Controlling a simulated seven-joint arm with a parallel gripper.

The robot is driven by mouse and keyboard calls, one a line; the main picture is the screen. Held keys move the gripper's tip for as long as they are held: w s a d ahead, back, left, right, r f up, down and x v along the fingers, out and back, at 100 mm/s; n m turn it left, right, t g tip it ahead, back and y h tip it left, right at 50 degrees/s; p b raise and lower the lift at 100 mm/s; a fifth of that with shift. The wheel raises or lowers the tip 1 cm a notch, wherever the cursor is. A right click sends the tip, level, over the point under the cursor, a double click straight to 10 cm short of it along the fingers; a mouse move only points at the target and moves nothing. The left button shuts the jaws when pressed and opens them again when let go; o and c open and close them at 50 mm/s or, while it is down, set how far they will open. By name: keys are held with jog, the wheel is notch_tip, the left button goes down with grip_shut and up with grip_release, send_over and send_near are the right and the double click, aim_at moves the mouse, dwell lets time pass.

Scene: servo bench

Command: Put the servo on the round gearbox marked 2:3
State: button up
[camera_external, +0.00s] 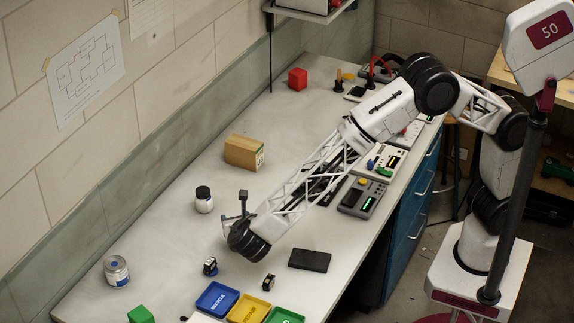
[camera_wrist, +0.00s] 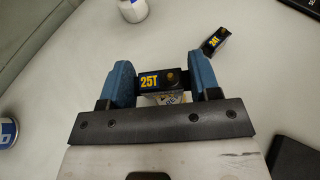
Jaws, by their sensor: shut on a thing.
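My gripper (camera_wrist: 162,74) has blue fingers, shut on a black servo (camera_wrist: 163,79) with yellow 25T lettering in the wrist view. A second black servo (camera_wrist: 215,41), marked 24T, is up and to the right of it, apart from the fingers. A partly hidden pale marked piece (camera_wrist: 168,99) shows just below the held servo; I cannot tell what it is. In the external view my gripper's fingertips are hidden or too small to tell, and two small dark blocks (camera_external: 210,266) (camera_external: 268,282) show near the wrist end. I cannot pick out a round gearbox marked 2:3.
A black pad (camera_external: 310,258) lies right of my wrist. Blue (camera_external: 217,299), yellow (camera_external: 248,310) and green (camera_external: 285,316) trays are at the front. A jar (camera_external: 204,200), can (camera_external: 117,270) and cardboard box (camera_external: 244,152) stand toward the wall. Bare bench surrounds the box.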

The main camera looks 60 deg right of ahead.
jog(key=shift+f, duration=1.6)
jog(key=shift+f, duration=0.1)
jog(key=o, duration=0.9)
jog(key=v, duration=1.2)
